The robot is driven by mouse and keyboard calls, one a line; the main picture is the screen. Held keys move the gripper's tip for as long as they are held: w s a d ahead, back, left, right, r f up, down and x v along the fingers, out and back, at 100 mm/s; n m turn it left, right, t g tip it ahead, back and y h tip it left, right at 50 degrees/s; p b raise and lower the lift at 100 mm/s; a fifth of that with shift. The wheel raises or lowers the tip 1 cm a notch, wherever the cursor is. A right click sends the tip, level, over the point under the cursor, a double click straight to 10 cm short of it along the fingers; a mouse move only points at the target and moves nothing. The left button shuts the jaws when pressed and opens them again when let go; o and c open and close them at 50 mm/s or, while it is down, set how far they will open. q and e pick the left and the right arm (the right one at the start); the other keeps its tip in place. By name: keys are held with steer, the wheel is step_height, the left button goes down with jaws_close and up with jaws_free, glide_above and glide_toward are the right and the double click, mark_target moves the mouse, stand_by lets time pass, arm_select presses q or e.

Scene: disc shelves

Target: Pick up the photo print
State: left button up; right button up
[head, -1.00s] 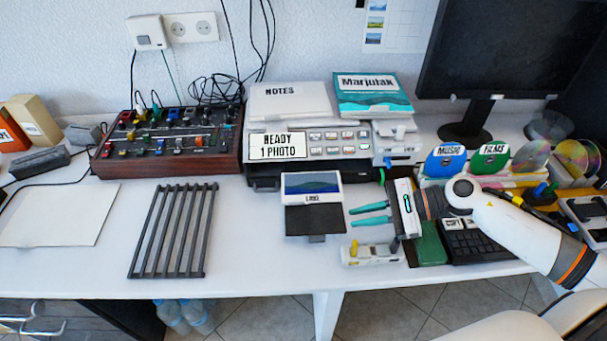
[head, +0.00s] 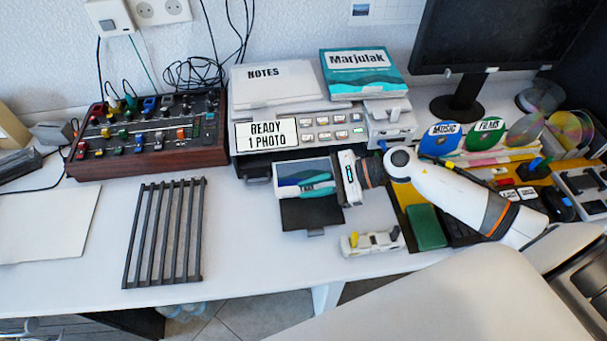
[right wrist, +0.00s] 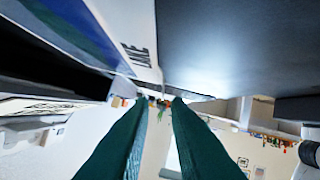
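The photo print (head: 298,167), with a white border and a blue landscape picture, sticks out of the front of the printer (head: 273,136), above a dark output tray (head: 312,213). My right gripper (head: 279,187) reaches in from the right. Its two teal fingers lie across the print in the head view and hide much of it. In the right wrist view the fingers (right wrist: 160,100) are apart, with a gap between the tips. The print (right wrist: 75,32) fills the upper left there, close to the tips; I see no grip on it. My left gripper is not in view.
A black slatted rack (head: 165,232) lies to the left on the desk. A small white device (head: 371,242) and a green block (head: 427,228) are near the front edge. A mixer (head: 150,134) stands behind left. Disc dividers (head: 450,138) and a monitor are at the right.

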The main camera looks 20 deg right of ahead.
mark_target(289, 195)
steer(key=p+x, duration=0.1)
steer(key=x, duration=0.3)
steer(key=shift+w+a, duration=0.1)
steer(key=shift+a, duration=0.35)
jaws_close()
